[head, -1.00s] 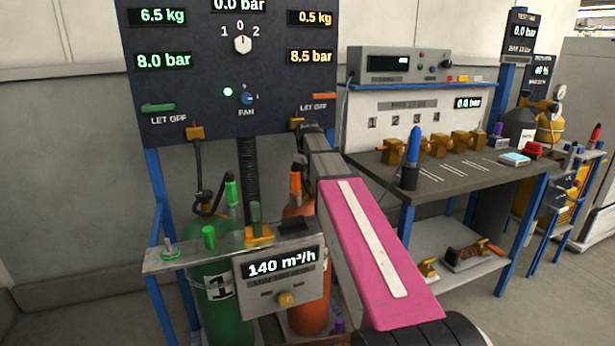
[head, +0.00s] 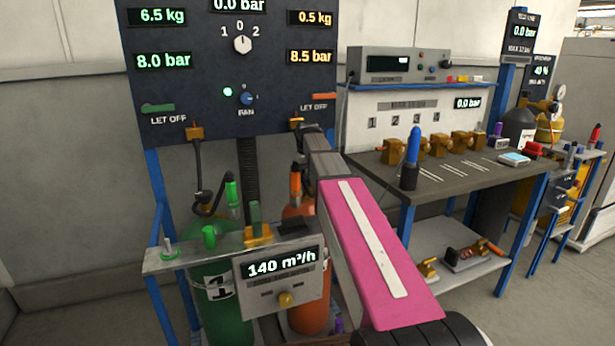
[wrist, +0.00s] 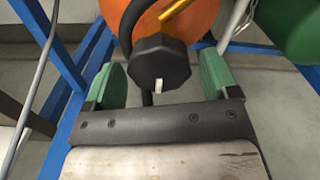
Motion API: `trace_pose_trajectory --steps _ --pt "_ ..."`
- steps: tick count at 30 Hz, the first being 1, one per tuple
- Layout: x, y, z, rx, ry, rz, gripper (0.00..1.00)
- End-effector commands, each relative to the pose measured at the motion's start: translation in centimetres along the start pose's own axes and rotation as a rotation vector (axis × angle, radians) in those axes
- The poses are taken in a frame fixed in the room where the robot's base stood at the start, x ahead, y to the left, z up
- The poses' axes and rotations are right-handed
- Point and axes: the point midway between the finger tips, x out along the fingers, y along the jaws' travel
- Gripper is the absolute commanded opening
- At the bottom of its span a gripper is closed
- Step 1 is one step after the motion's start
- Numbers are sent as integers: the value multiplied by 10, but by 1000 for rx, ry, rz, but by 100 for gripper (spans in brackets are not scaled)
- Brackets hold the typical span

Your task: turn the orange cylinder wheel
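The orange cylinder (head: 308,318) stands behind the display panel at the centre of the head view, partly hidden by the panel and my pink arm. In the wrist view its orange body (wrist: 190,22) is at the top. The dark, many-sided wheel (wrist: 160,62) with a white mark sits in front of it. My gripper (wrist: 162,80) is open, with one green-padded finger on each side of the wheel and a visible gap at both sides. The head view does not clearly show my gripper.
A green cylinder (head: 220,295) marked 1 stands left of the orange one; green also shows at the wrist view's right. A metal shelf with a 140 m³/h panel (head: 283,280) is in front. Blue frame bars (wrist: 75,95) are close on the left. A workbench (head: 470,180) stands right.

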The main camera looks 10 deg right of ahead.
Motion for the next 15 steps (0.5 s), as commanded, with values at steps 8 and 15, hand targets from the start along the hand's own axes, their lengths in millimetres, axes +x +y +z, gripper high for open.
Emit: trace_pose_trajectory --steps 8,15 --pt "0 0 0 -2 0 0 87" --pt "-16 0 -1 -3 2 1 87"
